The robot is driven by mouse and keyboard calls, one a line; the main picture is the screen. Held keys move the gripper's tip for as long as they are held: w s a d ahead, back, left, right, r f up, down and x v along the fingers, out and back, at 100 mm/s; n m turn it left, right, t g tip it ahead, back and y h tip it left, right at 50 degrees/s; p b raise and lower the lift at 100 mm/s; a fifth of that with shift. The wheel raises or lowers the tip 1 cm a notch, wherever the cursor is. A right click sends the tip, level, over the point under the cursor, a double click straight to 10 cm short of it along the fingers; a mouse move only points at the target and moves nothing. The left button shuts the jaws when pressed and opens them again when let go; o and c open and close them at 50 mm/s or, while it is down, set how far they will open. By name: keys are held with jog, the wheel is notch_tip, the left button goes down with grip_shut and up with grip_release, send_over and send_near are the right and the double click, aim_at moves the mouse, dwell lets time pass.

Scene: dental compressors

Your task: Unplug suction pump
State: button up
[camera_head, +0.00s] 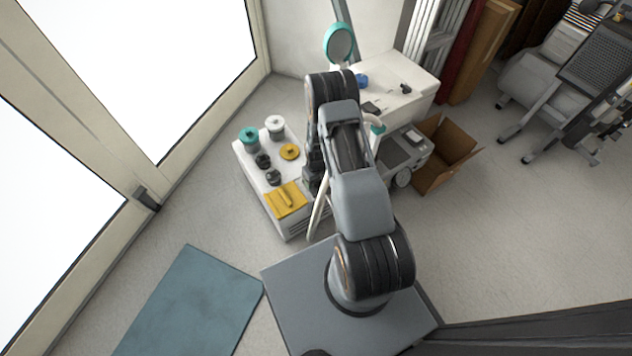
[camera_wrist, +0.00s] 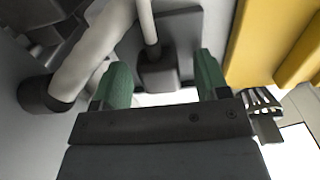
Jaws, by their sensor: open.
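In the wrist view a dark grey plug (camera_wrist: 158,74) with a pale cable (camera_wrist: 148,22) sits against a dark square plate (camera_wrist: 185,28). The green fingertips of my gripper (camera_wrist: 163,80) stand to the left and right of the plug, with visible gaps on both sides. My gripper is open and holds nothing. How deep the plug lies between the fingers is hard to tell. In the head view my arm hides the gripper and the plug. A low white cabinet (camera_head: 271,222) there, probably the suction pump unit, stands left of my arm.
A thick white hose (camera_wrist: 95,45) with a dark end runs close to the left finger. A yellow part (camera_wrist: 275,45) is at upper right. Jars and a yellow piece (camera_head: 286,200) sit on the cabinet.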

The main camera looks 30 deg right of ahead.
grip_shut()
dwell(0.7)
jog(key=shift+r, duration=0.15)
jog(key=shift+r+p, duration=2.2)
jog(key=shift+r, duration=0.7)
